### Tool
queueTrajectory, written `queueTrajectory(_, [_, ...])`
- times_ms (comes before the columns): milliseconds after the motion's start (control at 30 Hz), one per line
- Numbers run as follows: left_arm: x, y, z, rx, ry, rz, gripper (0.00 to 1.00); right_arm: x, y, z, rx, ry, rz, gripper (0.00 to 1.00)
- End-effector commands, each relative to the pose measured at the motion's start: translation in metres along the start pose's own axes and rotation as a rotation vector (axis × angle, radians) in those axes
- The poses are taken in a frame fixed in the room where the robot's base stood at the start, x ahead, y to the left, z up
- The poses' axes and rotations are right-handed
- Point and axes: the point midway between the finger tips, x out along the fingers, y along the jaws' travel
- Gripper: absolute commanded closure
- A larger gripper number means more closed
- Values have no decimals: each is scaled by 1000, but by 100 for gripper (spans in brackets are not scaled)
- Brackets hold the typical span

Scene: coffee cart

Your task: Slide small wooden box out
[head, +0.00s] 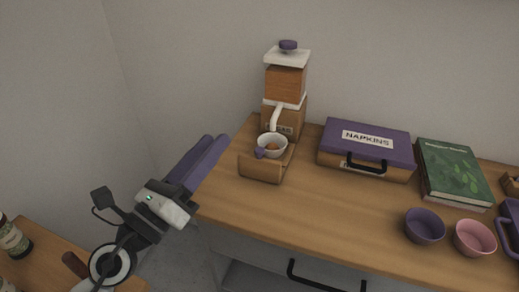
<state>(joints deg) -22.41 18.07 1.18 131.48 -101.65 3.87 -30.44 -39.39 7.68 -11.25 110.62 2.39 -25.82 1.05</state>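A wooden coffee grinder (286,82) with a white top and purple knob stands at the back left of the cart top. A small wooden box-like piece (260,168) projects from its base toward the front. A white cup (272,145) with a purple handle and brown contents sits at that piece, under the spout. It hides part of the piece and the grinder's base. My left gripper (216,139) has purple fingers lying side by side with no clear gap, and nothing shows between them. It is left of the wooden piece, apart from it. My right gripper is not in view.
A purple-lidded napkins box (367,141) and a green book (453,172) lie right of the grinder. A purple cup (424,226) and a pink cup (475,238) stand front right. The wooden top (315,215) is clear in front of the grinder. A black drawer handle (325,281) is below.

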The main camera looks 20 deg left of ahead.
Motion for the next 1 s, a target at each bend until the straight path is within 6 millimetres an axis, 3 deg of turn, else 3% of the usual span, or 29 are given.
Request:
queueTrajectory(100, [1,0,-36,278,167,-61,65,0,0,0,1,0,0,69])
queueTrajectory(300, [-1,11,-65,473,299,-91,65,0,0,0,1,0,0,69])
queueTrajectory(467, [15,11,-71,482,305,-92,65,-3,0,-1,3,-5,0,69])
queueTrajectory(800, [73,9,-90,479,306,-92,65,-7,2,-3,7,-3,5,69])
queueTrajectory(1000, [91,10,-97,479,306,-91,65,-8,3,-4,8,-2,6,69])
